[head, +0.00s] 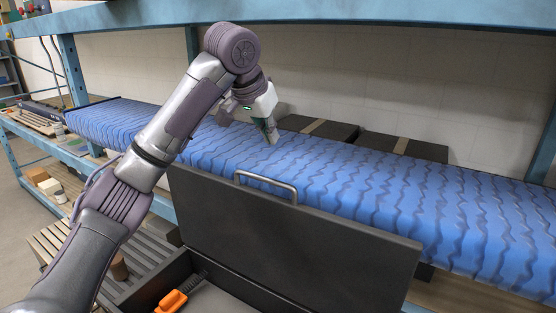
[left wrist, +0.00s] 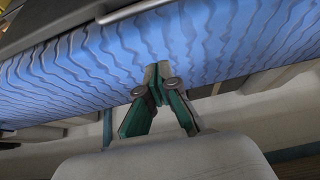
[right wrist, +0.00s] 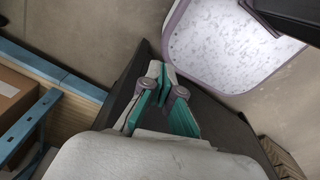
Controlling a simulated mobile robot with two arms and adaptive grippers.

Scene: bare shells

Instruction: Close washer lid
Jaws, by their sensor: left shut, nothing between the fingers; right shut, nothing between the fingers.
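The washer lid (head: 310,240) is a dark flat panel that stands raised, hinged to a dark open box (head: 152,284) below it. A metal bar handle (head: 267,175) sits on its top edge; what looks like this bar shows at the top of the left wrist view (left wrist: 125,12). My left gripper (head: 271,136) is shut and empty, pointing down over the blue surface behind the lid, above and beyond the handle, apart from it. My right gripper (right wrist: 160,82) is shut and empty over a dark surface in the right wrist view; it is outside the head view.
A long blue wavy-patterned belt (head: 400,190) runs behind the lid. Dark cases (head: 318,129) lie along its far side. An orange object (head: 171,301) lies inside the box. A blue beam (head: 400,12) crosses above. A white speckled panel (right wrist: 225,45) is near my right gripper.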

